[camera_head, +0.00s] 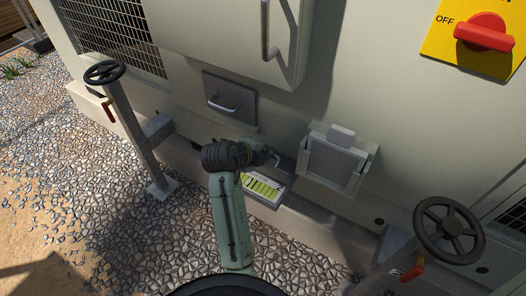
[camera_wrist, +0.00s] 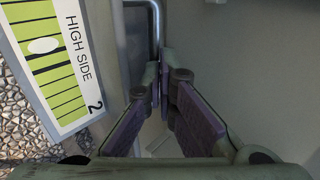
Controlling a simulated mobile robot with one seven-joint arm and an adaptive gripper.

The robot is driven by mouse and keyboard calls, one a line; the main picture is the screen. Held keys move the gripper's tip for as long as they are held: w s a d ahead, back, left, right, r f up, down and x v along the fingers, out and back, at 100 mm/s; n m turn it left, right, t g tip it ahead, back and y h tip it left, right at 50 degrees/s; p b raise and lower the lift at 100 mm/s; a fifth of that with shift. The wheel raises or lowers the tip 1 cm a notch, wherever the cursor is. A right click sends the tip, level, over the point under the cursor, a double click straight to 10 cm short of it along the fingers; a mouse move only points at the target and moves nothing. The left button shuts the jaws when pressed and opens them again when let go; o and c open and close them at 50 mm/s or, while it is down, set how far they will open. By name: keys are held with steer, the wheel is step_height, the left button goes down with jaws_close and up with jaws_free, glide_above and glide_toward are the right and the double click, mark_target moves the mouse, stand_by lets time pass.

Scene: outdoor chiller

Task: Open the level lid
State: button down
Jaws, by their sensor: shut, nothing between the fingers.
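A grey panel (camera_head: 281,196) with a yellow-green level scale (camera_head: 262,188) sits low on the chiller wall, just beyond my gripper. In the wrist view the scale (camera_wrist: 52,62) reads "HIGH SIDE 2", and a metal bar (camera_wrist: 157,22) runs beside the panel edge. I cannot tell how far this lid is open. My gripper (camera_wrist: 163,88) is shut and empty. Its fingertips are at the lower end of the bar in that view; whether they touch it is unclear. In the head view my gripper (camera_head: 272,158) is at the panel's upper edge, partly hidden by my wrist.
A grey plate with a handle (camera_head: 228,98) is up and left. A framed grey box (camera_head: 338,158) stands right of the panel. Black handwheels stand at left (camera_head: 104,72) and right (camera_head: 449,230). A door handle (camera_head: 265,30) and red switch (camera_head: 485,32) are above. Gravel lies left.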

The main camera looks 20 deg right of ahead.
steer(key=shift+w+d+f+b, duration=0.2)
steer(key=shift+w+d+b, duration=0.1)
steer(key=shift+w+d, duration=0.65)
steer(key=shift+s, duration=0.15)
steer(key=shift+r, duration=0.15)
